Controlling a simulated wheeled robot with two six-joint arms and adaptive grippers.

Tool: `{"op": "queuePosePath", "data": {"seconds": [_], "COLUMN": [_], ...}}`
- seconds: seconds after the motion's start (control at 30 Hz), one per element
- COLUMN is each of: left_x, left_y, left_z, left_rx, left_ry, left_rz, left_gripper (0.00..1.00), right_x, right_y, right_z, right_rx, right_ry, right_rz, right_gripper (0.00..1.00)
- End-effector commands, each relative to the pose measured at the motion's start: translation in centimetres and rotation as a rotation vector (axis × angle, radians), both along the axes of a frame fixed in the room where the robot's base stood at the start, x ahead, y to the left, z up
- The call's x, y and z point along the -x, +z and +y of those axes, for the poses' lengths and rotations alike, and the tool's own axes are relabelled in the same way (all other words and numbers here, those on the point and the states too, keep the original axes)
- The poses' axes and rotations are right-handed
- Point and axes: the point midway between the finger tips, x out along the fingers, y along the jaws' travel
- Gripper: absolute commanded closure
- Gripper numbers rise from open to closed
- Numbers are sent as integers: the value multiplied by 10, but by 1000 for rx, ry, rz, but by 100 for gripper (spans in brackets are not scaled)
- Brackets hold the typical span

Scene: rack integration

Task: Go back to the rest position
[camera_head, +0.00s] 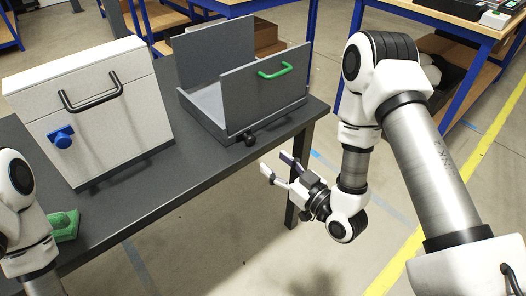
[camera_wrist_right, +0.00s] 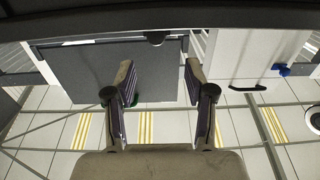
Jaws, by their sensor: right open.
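My right gripper (camera_head: 277,165) hangs off the front right edge of the grey table, in front of the grey open rack unit, with nothing between its fingers. In the right wrist view its two fingers (camera_wrist_right: 160,72) stand apart. My left arm shows at the left edge of the head view, but its gripper is out of frame.
The grey table (camera_head: 190,185) carries a white case (camera_head: 105,125) with a black handle and blue knob, a grey open unit (camera_head: 265,95) with a green handle, and a green object (camera_head: 66,225). Blue-framed workbenches (camera_head: 455,30) stand behind. Floor beside the table is clear.

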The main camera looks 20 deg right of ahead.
Motion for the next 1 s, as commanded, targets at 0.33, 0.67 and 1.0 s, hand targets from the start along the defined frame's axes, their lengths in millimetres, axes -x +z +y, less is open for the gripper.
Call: {"op": "queuePosePath", "data": {"seconds": [0.33,0.67,1.0], "left_x": [0,0,0], "left_y": [0,0,0], "left_z": [0,0,0], "left_rx": [0,0,0], "left_ry": [0,0,0], "left_rz": [0,0,0], "left_gripper": [60,60,60], "right_x": [7,18,139], "right_y": [1,-23,-212], "right_z": [-2,8,-7], "right_rx": [-1,11,255], "right_ry": [0,26,-62], "right_rz": [-2,53,941], "right_gripper": [46,46,46]}}
